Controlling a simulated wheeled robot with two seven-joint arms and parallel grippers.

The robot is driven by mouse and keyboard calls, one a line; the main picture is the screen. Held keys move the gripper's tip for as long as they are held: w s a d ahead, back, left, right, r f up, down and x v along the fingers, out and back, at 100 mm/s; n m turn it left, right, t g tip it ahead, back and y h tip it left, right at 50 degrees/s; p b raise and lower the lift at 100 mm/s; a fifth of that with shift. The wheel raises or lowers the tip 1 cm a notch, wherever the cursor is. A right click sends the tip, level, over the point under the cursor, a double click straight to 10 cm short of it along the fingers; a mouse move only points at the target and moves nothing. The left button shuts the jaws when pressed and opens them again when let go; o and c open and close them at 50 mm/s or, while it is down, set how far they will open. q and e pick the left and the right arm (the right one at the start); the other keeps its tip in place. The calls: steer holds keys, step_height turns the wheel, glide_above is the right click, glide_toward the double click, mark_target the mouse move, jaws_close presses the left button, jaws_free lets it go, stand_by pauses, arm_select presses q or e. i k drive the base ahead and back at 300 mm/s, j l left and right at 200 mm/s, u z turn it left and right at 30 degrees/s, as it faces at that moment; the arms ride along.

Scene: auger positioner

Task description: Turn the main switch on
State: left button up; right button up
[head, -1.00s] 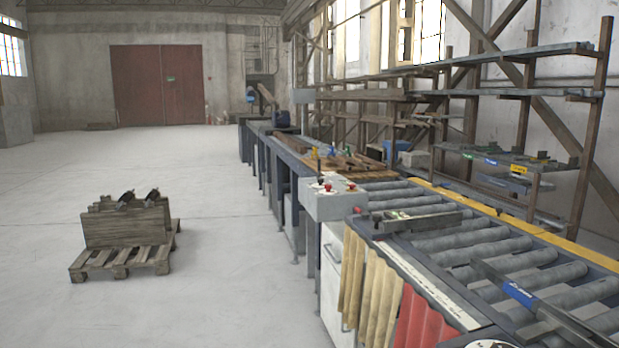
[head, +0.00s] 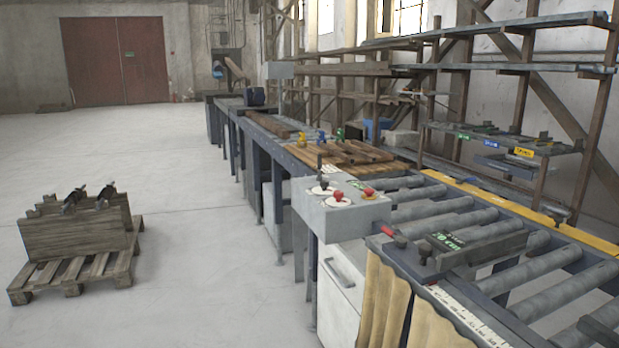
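A grey control box (head: 345,210) stands at the near left corner of the roller bench, in the middle of the head view. On its top are red knobs on white round plates; one red knob (head: 338,195) is near the middle and another red knob (head: 368,192) is to its right. A dark upright lever (head: 320,170) stands at the box's back left. I cannot tell which of these is the main switch, or its position. Neither of my grippers is in view.
The roller bench (head: 440,213) runs along the right, with a stop block (head: 470,250) and red handle on its near edge. A pallet with wooden boards (head: 75,235) stands on the floor at left. Open floor (head: 200,250) lies between. Shelving (head: 500,65) is behind.

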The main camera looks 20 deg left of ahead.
mark_target(338, 195)
steer(key=i+j+u, duration=0.15)
steer(key=i+j, duration=0.65)
